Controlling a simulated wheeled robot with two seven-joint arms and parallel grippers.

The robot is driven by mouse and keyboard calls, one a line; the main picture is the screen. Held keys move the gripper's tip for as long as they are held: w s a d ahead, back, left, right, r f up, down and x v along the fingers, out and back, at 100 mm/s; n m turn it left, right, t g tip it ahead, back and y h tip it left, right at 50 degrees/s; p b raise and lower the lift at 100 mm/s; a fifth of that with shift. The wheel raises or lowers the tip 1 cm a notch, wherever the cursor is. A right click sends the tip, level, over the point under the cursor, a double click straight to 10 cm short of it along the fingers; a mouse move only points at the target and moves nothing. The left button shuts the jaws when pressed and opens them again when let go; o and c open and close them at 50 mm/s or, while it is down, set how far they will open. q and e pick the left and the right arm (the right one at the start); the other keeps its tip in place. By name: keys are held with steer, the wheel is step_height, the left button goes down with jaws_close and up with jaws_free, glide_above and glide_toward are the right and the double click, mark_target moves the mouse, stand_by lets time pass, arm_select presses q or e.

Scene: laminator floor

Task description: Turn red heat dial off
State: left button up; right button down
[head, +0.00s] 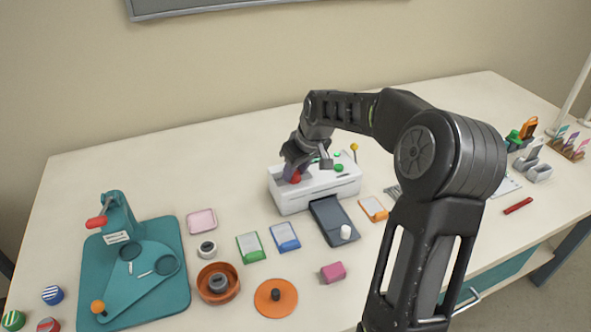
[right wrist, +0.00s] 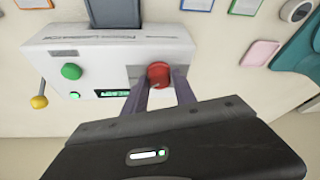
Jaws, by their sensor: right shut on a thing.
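The white laminator (head: 318,190) stands in the middle of the table. Its red heat dial (right wrist: 158,74) is on the top panel, and in the head view the dial (head: 295,178) shows just under my right gripper (head: 292,165). In the right wrist view my right gripper (right wrist: 160,84) has its two fingers on either side of the red dial, shut on it. The dial's markings are hidden or too small to read. A green knob (right wrist: 71,71) and a lit green display (right wrist: 112,93) sit beside it on the panel. My left gripper is not in view.
A yellow-tipped lever (right wrist: 39,101) stands at the laminator's end. A dark tray (head: 333,222) with a white knob lies in front. Blue (head: 285,237) and green (head: 250,247) cards and a teal press (head: 133,265) are to the left. My right arm covers part of the right side.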

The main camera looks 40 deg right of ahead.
steer(key=shift+n, duration=0.3)
steer(key=n+y, duration=0.1)
steer(key=n, duration=0.2)
steer(key=shift+d+y+b, duration=0.15)
steer(key=shift+y+b, duration=0.15)
steer(key=shift+n+y, duration=0.5)
steer(key=shift+n, duration=1.1)
steer(key=shift+g, duration=0.3)
steer(key=c, duration=1)
jaws_free()
steer(key=shift+c, duration=0.2)
steer(key=shift+r, duration=0.15)
steer(key=b+v, duration=0.1)
steer(key=v, duration=0.6)
steer(key=shift+r, duration=0.25)
